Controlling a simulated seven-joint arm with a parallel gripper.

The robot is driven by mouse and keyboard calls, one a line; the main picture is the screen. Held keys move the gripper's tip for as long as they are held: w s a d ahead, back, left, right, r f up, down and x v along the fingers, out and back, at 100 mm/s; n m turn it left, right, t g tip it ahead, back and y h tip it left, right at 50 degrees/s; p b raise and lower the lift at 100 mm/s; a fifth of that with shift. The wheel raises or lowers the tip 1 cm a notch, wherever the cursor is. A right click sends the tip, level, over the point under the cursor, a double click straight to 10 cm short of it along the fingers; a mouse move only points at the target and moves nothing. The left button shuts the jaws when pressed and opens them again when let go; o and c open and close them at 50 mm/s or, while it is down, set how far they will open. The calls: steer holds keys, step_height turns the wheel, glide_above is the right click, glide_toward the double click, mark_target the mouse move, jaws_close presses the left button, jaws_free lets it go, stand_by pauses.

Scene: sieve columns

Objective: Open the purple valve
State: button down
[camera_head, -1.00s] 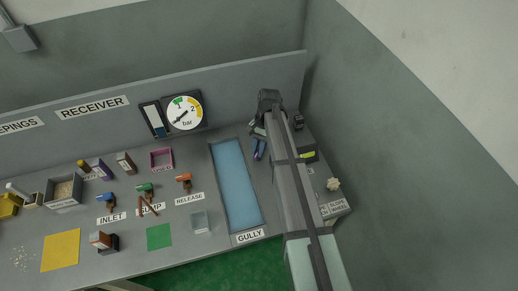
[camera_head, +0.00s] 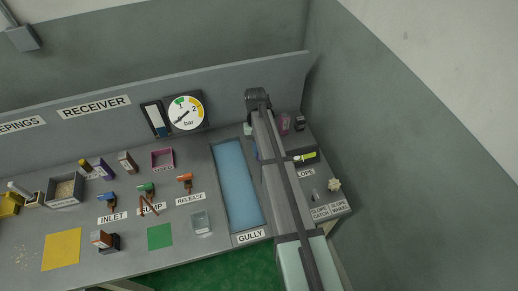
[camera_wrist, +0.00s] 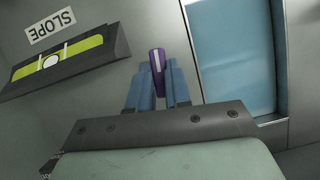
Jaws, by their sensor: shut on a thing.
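The purple valve handle (camera_wrist: 157,58), with a pale stripe along its top, shows in the wrist view beside the gully's edge. My gripper (camera_wrist: 161,84) has its blue fingers closed on either side of it. The handle's tip stands out past the fingertips, and its lower part is hidden between them. In the head view my arm covers the handle and nearly all of the gripper; only a bit of blue shows at the arm's left side. Whether the valve has turned cannot be told from these views.
The blue gully (camera_head: 236,185) lies just left of my arm. The slope level (camera_head: 306,157) and a pale knob (camera_head: 334,184) are to its right, with a pink object (camera_head: 284,123) behind. A pressure gauge (camera_head: 186,112) stands at the back. Coloured valves (camera_head: 184,180) are further left.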

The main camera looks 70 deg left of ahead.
stand_by(0.4)
steer(key=c, duration=1.1)
jaws_free()
steer(key=shift+o, duration=0.2)
steer(key=shift+r, duration=0.1)
steer(key=v, duration=1.3)
steer(key=shift+r, duration=0.35)
steer(key=shift+a, duration=0.1)
